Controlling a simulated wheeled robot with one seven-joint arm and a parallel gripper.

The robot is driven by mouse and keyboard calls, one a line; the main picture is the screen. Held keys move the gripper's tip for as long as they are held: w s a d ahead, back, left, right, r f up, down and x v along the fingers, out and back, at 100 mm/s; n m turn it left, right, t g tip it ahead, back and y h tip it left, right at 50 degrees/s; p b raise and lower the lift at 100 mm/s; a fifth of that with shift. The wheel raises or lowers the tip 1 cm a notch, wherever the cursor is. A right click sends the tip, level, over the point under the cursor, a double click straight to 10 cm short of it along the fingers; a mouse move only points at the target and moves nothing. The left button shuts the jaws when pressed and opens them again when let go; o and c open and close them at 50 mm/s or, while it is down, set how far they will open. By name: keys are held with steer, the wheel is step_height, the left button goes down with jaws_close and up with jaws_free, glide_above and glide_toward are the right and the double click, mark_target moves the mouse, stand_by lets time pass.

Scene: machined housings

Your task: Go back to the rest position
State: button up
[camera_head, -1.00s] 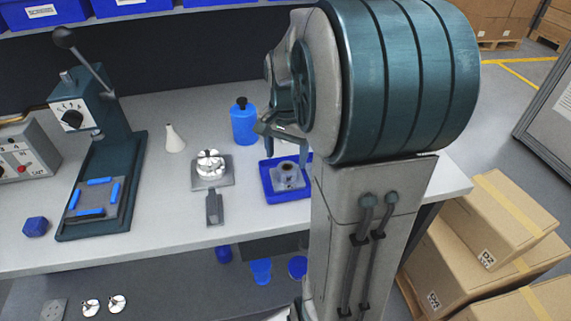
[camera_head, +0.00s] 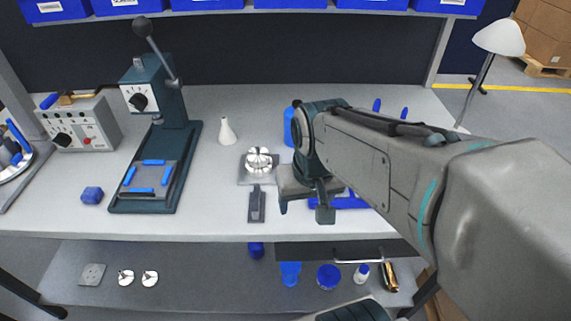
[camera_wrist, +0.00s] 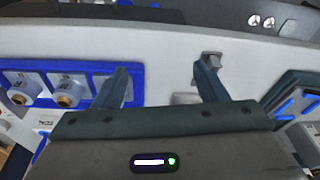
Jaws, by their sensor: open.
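My gripper (camera_head: 304,211) is open and empty above the front of the workbench (camera_head: 215,218), with my arm reaching in from the right. In the wrist view the open fingers (camera_wrist: 160,70) have bare bench between them. A blue tray (camera_head: 352,203) is partly hidden behind my gripper and arm. In the wrist view the blue tray (camera_wrist: 88,66) lies at the left with two machined housings (camera_wrist: 68,94) in it. A shiny round metal part (camera_head: 258,160) sits on a grey plate left of my gripper, with a dark grey handle-like piece (camera_head: 257,205) in front.
A white cone-shaped bottle (camera_head: 227,132) stands behind the plate. A blue bottle (camera_head: 288,127) is half hidden by my arm. The lower shelf holds blue cups (camera_head: 328,276).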

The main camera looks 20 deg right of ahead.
steer(key=shift+s+a+f+n, duration=0.4)
steer(key=shift+s+a+n, duration=0.05)
steer(key=shift+s+n, duration=0.15)
steer(key=p+v, duration=0.3)
steer(key=shift+w+r, duration=0.15)
steer(key=shift+w, duration=0.15)
stand_by(0.4)
